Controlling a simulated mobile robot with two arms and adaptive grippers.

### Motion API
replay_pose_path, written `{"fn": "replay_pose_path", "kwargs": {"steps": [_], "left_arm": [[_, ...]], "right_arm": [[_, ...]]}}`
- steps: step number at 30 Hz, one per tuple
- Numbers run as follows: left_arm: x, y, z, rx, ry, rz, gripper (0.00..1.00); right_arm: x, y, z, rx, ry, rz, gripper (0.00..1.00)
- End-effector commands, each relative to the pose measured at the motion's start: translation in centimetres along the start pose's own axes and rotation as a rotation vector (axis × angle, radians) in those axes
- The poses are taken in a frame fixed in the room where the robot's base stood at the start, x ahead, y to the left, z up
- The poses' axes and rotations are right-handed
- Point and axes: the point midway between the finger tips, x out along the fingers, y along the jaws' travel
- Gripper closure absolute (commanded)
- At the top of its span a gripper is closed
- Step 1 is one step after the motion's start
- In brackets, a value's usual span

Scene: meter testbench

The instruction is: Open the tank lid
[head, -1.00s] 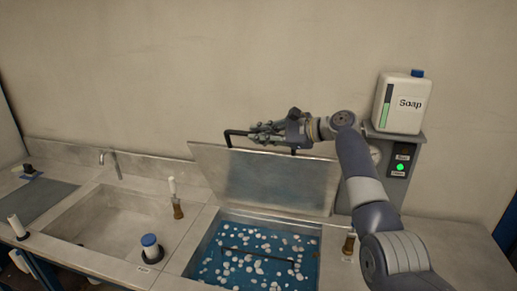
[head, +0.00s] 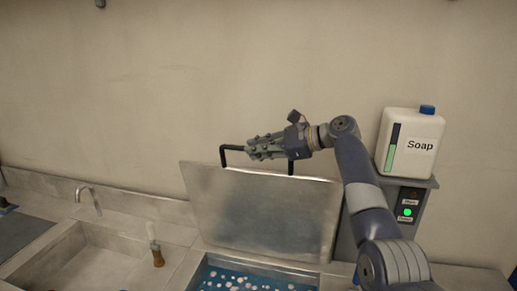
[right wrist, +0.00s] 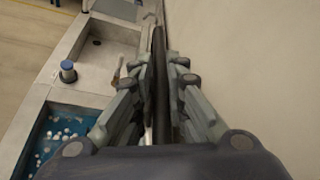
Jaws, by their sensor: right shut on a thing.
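The tank lid (head: 262,212) is a grey metal plate standing raised and nearly upright at the back of the tank. Its black handle (head: 232,149) runs along the lid's top edge. My right gripper (head: 258,149) is shut on the handle, and the right wrist view (right wrist: 160,75) shows the dark bar between its fingers. The open tank (head: 245,278) below holds blue liquid with pale floating bits, and its front is cut off in the head view. My left gripper is not in view.
A soap container (head: 410,143) stands on a grey control box (head: 418,198) with a green light, right of the lid. A sink (head: 85,262) with a tap (head: 88,196) lies to the left. A brush-like tool (head: 155,248) stands between sink and tank. The wall is close behind.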

Motion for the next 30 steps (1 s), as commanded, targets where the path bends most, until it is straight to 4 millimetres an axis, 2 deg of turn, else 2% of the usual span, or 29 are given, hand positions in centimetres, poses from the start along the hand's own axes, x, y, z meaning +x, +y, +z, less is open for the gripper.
{"fn": "replay_pose_path", "kwargs": {"steps": [1,5,6,8,20,23,30], "left_arm": [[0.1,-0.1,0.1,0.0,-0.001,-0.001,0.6],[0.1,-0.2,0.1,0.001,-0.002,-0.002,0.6],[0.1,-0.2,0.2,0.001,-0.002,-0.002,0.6],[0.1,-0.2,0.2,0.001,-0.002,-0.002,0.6],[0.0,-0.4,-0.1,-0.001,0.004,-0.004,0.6],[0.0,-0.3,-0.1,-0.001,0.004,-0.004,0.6],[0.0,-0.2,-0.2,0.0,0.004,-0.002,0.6]], "right_arm": [[0.2,0.5,-1.1,0.009,0.018,0.011,1.0],[0.2,0.5,-1.1,0.008,0.018,0.011,1.0],[0.2,0.5,-1.1,0.008,0.018,0.011,0.78],[0.2,0.4,-1.0,0.008,0.017,0.01,0.67],[-0.3,0.1,-0.5,0.002,0.008,0.003,0.67],[-1.6,0.0,-0.5,0.001,0.008,0.0,0.67],[-6.6,0.0,-0.7,0.003,0.012,0.001,0.67]]}}
